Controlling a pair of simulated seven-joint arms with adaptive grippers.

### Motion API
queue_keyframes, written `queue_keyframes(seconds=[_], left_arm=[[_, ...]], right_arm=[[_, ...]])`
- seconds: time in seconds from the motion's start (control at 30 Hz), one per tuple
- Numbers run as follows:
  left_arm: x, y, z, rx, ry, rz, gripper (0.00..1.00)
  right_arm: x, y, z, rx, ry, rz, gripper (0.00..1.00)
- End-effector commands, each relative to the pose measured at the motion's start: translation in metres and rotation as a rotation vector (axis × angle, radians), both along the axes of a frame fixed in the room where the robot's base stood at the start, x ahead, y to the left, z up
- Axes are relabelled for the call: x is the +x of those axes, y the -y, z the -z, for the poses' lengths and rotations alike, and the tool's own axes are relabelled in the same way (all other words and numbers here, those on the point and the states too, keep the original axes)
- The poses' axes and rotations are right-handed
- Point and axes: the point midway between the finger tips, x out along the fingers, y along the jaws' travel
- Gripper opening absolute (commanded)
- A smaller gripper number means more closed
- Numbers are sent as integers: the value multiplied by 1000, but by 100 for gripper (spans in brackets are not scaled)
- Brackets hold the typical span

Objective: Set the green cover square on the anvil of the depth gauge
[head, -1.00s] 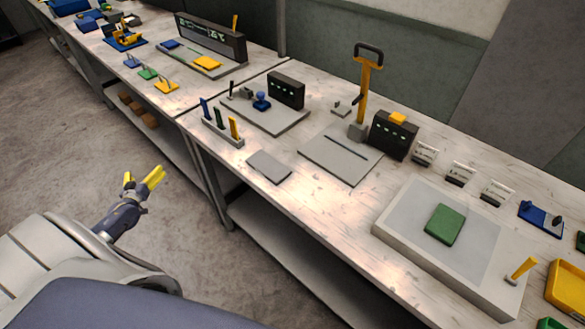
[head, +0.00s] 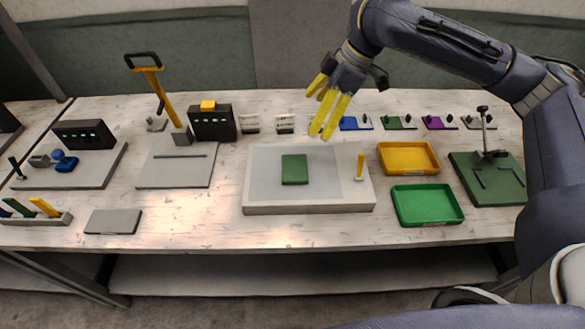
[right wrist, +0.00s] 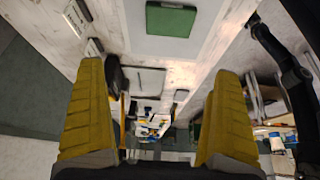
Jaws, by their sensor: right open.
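The green cover (head: 295,169) is a flat, dark green, near-square piece lying on the grey top of a broad pale slab (head: 350,204). It also shows at the top of the right wrist view (right wrist: 172,20). My right gripper (head: 322,110) is open and empty, in the air beyond the cover and a little to its right. In the right wrist view its yellow fingers (right wrist: 160,70) stand wide apart. A grey base (head: 70,178) with a black display box and small blue-topped parts stands at the left; I cannot tell for sure if this is the depth gauge. My left gripper is out of view.
A yellow tray (head: 409,172) and a green tray (head: 428,222) lie right of the slab. A green stand with a post (head: 487,183) is farther right. A yellow-handled press (head: 162,95) stands at the back left. A grey plate (head: 113,221) lies at the front left.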

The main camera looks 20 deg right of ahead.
Motion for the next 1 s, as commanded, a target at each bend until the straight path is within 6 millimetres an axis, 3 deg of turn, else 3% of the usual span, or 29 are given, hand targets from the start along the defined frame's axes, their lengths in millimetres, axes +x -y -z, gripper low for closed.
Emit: queue_keyframes(seconds=[0.1,0.2,0.7,1.0], left_arm=[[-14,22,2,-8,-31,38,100],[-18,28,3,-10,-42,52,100],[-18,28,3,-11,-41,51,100],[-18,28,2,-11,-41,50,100]], right_arm=[[-7,-5,4,-31,-19,-24,100],[-9,-9,13,-42,-27,-29,100],[-2,-41,91,-40,-28,-30,100],[2,-51,116,-40,-26,-29,100]])
